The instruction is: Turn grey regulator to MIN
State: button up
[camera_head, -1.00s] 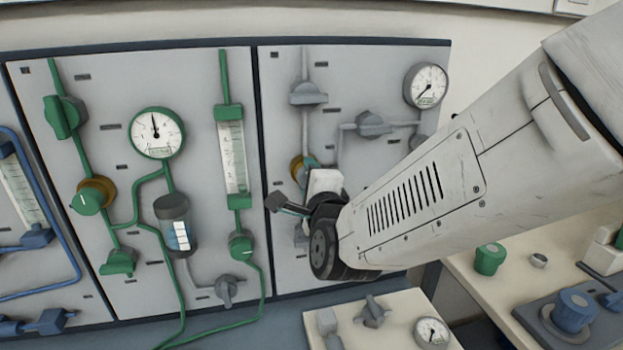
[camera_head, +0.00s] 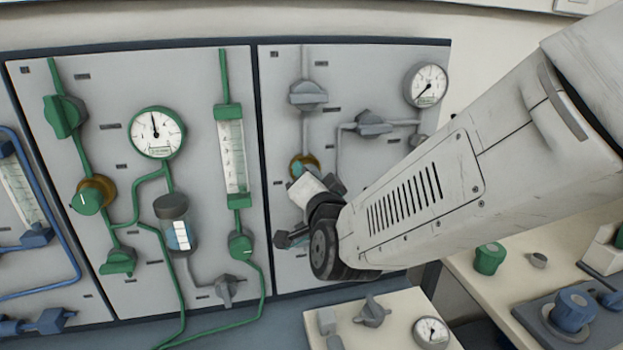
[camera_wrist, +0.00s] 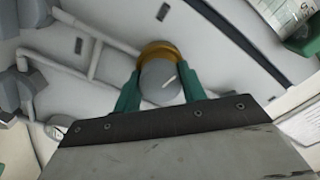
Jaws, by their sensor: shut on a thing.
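The grey regulator (camera_wrist: 158,86) shows in the wrist view as a round grey knob with a white pointer line and a brass collar (camera_wrist: 160,48) behind it. The line points to the upper right in that view. My gripper (camera_wrist: 160,82) has its two green fingers on either side of the knob, shut on it. In the head view my gripper (camera_head: 299,172) is at the grey panel, and the brass collar (camera_head: 308,160) shows just beyond the fingers. The knob itself is mostly hidden there. No MIN marking is legible.
The grey panel also has valves above (camera_head: 308,95) and to the right (camera_head: 371,122), and a gauge (camera_head: 425,85). The green panel with its own regulator (camera_head: 88,200) stands to the left. A bench unit with a grey knob (camera_head: 372,311) lies below.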

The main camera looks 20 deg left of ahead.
jog(key=shift+f+n, duration=0.1)
jog(key=shift+n, duration=1)
jog(key=o, duration=1)
jog(key=v, duration=0.8)
jog(key=shift+a, duration=0.1)
